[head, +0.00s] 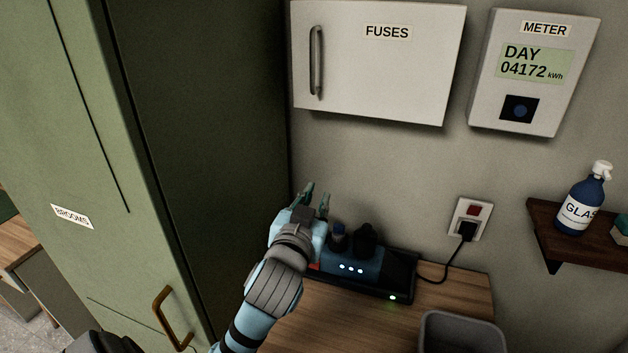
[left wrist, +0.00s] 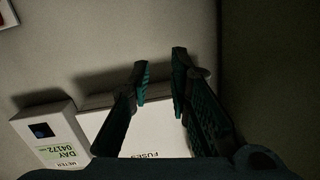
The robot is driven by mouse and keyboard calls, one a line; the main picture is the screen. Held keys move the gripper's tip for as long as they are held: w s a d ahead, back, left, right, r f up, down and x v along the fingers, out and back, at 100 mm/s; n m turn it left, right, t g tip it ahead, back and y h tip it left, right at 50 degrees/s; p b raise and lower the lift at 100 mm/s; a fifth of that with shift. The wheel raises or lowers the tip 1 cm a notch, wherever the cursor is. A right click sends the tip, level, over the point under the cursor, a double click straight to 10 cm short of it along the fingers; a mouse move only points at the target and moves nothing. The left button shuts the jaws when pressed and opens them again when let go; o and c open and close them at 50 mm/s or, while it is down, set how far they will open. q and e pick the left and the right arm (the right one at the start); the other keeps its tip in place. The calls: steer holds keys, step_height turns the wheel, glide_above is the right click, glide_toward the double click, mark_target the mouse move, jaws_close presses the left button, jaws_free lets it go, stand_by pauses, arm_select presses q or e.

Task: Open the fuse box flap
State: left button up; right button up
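The fuse box (head: 390,75) is a white wall box labelled FUSES, with a vertical grey handle (head: 316,60) near the left edge of its flap. The flap looks closed. My left gripper (head: 317,190) is below the box's lower left corner, pointing up and apart from the box and handle. In the left wrist view, the left gripper (left wrist: 160,75) has its two fingers apart with nothing between them. The fuse box (left wrist: 130,135) appears upside down behind the fingers there, and its handle is hidden. My right gripper is not in view.
A green cupboard (head: 60,130) labelled BROOMS stands close on the left. A charger with dark items (head: 350,262) is on the wooden bench below my gripper. The meter (head: 525,75), socket (head: 470,218) and bottle shelf (head: 590,240) are to the right. The wall below the box is clear.

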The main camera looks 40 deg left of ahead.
mark_target(312, 60)
arm_select(q)
step_height(312, 60, up, 19)
steer(key=a+n+t+y, duration=0.2)
steer(key=n+t+y, duration=0.1)
steer(key=t+y, duration=0.15)
steer(key=p+x, duration=0.1)
steer(key=x, duration=0.3)
steer(key=p+x, duration=0.1)
steer(key=x, duration=0.3)
steer(key=f+p+x, duration=0.1)
steer(key=x, duration=0.4)
steer(key=shift+w+a+r, duration=0.1)
steer(key=shift+a, duration=0.35)
jaws_close()
